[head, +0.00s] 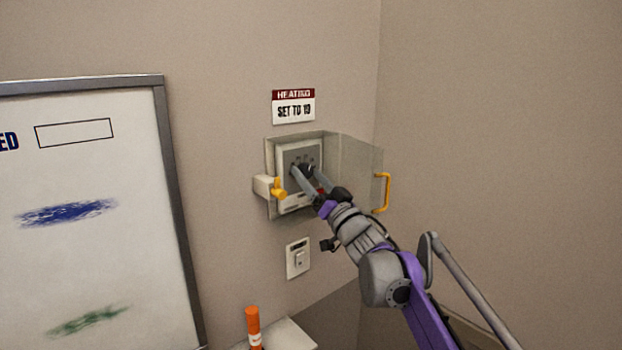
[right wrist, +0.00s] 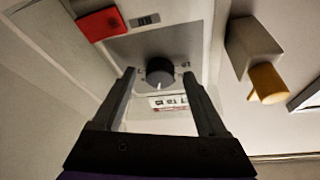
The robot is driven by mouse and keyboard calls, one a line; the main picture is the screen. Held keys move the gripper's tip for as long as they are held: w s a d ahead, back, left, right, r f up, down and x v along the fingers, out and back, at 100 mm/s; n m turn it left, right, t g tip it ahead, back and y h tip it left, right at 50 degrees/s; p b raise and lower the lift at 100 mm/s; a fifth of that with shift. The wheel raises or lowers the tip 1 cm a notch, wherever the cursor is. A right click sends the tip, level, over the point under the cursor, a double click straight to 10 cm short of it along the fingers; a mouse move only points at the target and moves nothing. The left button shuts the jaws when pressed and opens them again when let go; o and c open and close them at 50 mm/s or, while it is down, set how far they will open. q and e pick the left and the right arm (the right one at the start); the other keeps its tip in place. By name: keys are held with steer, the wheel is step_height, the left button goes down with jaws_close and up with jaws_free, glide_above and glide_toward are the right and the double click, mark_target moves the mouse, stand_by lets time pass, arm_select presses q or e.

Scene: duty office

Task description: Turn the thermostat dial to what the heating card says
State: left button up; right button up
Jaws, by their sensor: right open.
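The heating card (head: 294,108) is on the wall above the thermostat; it reads "SET TO" and a number that looks like 19. The thermostat (head: 285,152) sits in a clear box whose cover stands open to the right. My right gripper (head: 304,171) reaches into the box, its fingers partly hiding the thermostat. In the right wrist view, the dark round dial (right wrist: 160,72) has a pale pointer mark. The open fingers of my right gripper (right wrist: 159,76) stand either side of it with a gap at each side. My left gripper is out of view.
The open clear cover (head: 355,160) has a yellow handle (head: 384,192). A yellow latch (head: 279,189) sits at the box's left. A red part (right wrist: 100,24) is near the dial. Below are a wall switch (head: 298,258) and an orange marker (head: 253,326). A whiteboard (head: 100,170) stands left.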

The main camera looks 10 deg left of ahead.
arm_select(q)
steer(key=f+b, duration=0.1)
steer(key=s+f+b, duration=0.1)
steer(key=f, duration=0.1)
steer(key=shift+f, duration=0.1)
arm_select(e)
steer(key=v, duration=1.1)
steer(key=shift+w+a+f, duration=0.1)
steer(key=shift+a, duration=0.05)
